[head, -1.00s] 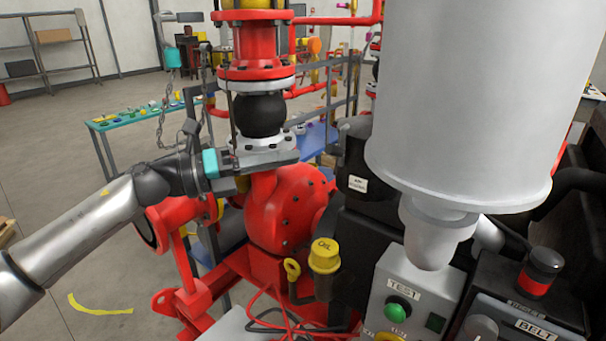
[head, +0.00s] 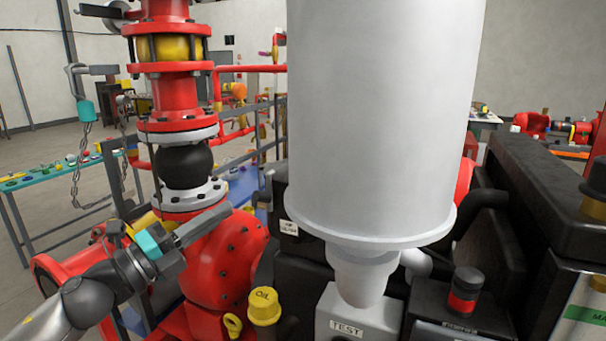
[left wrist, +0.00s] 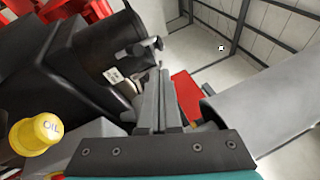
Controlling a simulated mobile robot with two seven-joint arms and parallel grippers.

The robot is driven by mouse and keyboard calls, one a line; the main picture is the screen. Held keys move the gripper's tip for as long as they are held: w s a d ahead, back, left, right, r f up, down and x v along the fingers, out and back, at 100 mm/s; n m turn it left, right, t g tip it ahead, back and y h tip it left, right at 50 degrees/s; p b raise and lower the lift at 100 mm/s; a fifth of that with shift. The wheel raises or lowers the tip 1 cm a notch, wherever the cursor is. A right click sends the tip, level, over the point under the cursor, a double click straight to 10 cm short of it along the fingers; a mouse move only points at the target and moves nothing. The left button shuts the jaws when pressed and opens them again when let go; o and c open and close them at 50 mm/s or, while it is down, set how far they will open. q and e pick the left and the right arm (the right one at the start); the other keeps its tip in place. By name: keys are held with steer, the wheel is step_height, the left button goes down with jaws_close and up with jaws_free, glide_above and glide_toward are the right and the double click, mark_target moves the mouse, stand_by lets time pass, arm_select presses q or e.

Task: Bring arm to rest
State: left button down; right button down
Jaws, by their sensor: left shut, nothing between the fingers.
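My left gripper (head: 206,224) comes in from the left in the head view, in front of the red pump casing (head: 222,262) and just below the flange under the black rubber joint (head: 186,166). Its fingers are together with nothing between them. In the left wrist view, the left gripper's two grey fingers (left wrist: 158,100) lie side by side, pointing up the picture. Whether they touch the pump behind them, I cannot tell. My right gripper does not show.
A large light-grey cylinder (head: 385,110) hangs close in front, above the TEST box (head: 345,327). A yellow OIL cap (head: 265,305) stands beside the pump; it also shows in the left wrist view (left wrist: 36,134). Open floor lies at far left.

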arm_select(q)
steer(key=s+a+f+n+g+y, duration=0.15)
steer(key=s+f+n+y, duration=0.25)
steer(key=f+n+y, duration=0.5)
steer(key=s+a+f+n+y, duration=0.2)
steer(key=s+f+n+y, duration=0.25)
steer(key=f+n, duration=0.75)
steer(key=s+d+f+n+g, duration=0.1)
steer(key=s+f+n+g, duration=0.35)
steer(key=s, duration=0.65)
steer(key=s+d+f+n+g, duration=0.25)
steer(key=s+f+g, duration=0.35)
steer(key=s, duration=0.5)
step_height(320, 180, down, 28)
steer(key=s+b, duration=0.1)
steer(key=b, duration=0.5)
steer(key=s+a+f+g+b, duration=0.1)
steer(key=s+f+b, duration=0.2)
steer(key=s+f, duration=0.5)
steer(key=s+a+f+g+b, duration=0.1)
steer(key=s+a+f+b, duration=0.1)
steer(key=s+f, duration=0.5)
step_height(320, 180, down, 5)
steer(key=shift+s+a+f+b, duration=0.15)
steer(key=shift+s+a+b, duration=0.15)
steer(key=shift+b, duration=0.2)
